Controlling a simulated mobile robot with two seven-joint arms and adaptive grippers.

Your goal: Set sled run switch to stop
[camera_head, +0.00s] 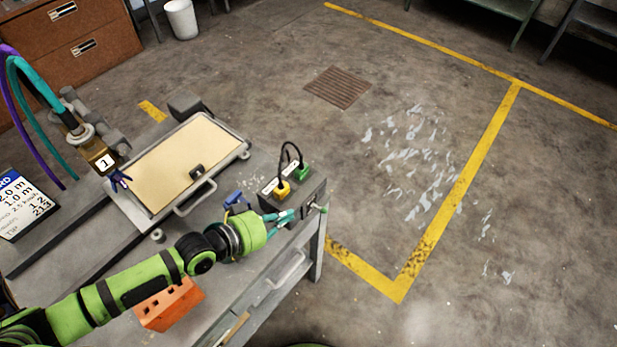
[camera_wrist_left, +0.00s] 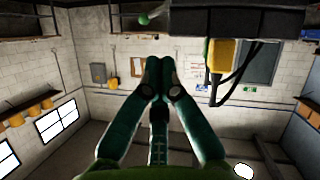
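A dark control box (camera_head: 303,197) sits at the right corner of the grey bench, with a yellow plug (camera_head: 282,188) and a green plug (camera_head: 303,171) on top. A small lever with a green ball tip (camera_head: 323,209) sticks out of its near right side; it looks like the switch, but no label on it is readable. In the left wrist view the green tip (camera_wrist_left: 145,19) shows near the top, beside the dark box (camera_wrist_left: 240,20). My left gripper (camera_head: 291,214) is at the box's near side, fingertips together and empty, a little short of the lever. Contact with the box cannot be told. My right gripper is out of view.
A framed tan panel (camera_head: 185,165) with a handle lies on the bench (camera_head: 75,250). A blue clamp-like part (camera_head: 235,199) is beside my left wrist. An orange block (camera_head: 168,304) lies below my arm. Black cables loop above the box. The floor right of the bench is clear.

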